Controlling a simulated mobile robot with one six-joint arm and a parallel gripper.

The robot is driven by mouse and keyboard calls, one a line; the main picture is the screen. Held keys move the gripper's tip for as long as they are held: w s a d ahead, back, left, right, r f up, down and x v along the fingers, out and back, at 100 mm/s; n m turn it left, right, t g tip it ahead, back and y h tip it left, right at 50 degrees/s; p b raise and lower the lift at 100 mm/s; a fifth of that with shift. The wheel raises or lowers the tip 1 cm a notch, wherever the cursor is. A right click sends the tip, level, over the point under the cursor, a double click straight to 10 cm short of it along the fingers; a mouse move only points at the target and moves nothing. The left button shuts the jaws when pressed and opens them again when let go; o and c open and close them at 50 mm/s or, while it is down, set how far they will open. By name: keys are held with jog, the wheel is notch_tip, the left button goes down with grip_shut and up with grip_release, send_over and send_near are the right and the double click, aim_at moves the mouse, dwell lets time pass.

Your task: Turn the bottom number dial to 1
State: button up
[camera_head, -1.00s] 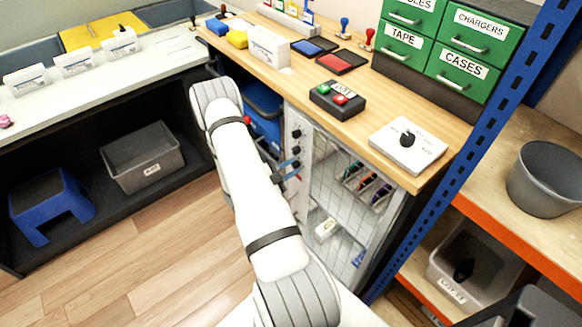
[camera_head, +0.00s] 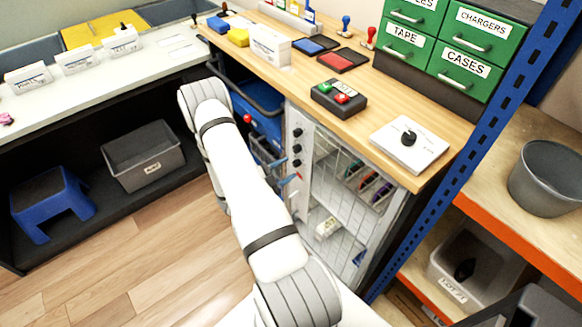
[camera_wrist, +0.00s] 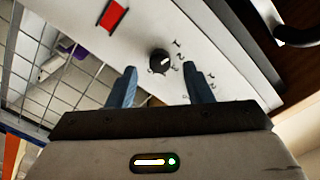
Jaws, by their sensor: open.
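The white control panel (camera_head: 303,140) on the cabinet front carries a column of black dials. The bottom number dial (camera_head: 296,163) is the lowest black knob there. In the wrist view a black dial (camera_wrist: 159,61) with a white mark sits just beyond and between the fingertips, seemingly the bottom one. Its mark points toward the upper right of that view; small digits surround it, too small to read surely. My gripper (camera_wrist: 158,70) is open, its two blue fingers on either side of the dial, with no clear contact. In the head view my arm partly hides the gripper.
A red switch (camera_wrist: 113,15) sits on the panel near the dial. The wire-fronted cabinet (camera_head: 335,190) stands right of the panel, and a blue bin (camera_head: 262,115) left of it. A dark handle (camera_wrist: 298,34) shows in the wrist view. The wooden counter (camera_head: 395,110) is above.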

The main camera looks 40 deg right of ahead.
jog(key=a, duration=0.5)
jog(key=shift+w, duration=0.25)
jog(key=s+a+r+m+g+y+p, duration=0.1)
jog(key=s+a+r+m+y, duration=0.15)
jog(key=r+m, duration=0.5)
jog(key=s+a+r+m+g+y+p, duration=0.1)
jog(key=s+a+r+m+g+y, duration=0.2)
jog(key=r+m, duration=0.45)
jog(key=s+a+r+m+y, duration=0.1)
jog(key=a+r+m+y, duration=0.25)
jog(key=r+m, duration=0.4)
jog(key=s+a+r+m+t+y+p, duration=0.1)
jog(key=s+a+r+m+t+y, duration=0.2)
jog(key=a+r+m, duration=0.4)
jog(key=s+a+r+m+t+y+p, duration=0.1)
jog(key=s+a+r+m+t+y, duration=0.2)
jog(key=a+m, duration=0.8)
jog(key=shift+r+m+t+y+p, duration=0.4)
jog(key=shift+r+m+t+y, duration=0.95)
jog(key=shift+r+m, duration=0.45)
jog(key=shift+a+r, duration=0.1)
jog(key=shift+r, duration=0.05)
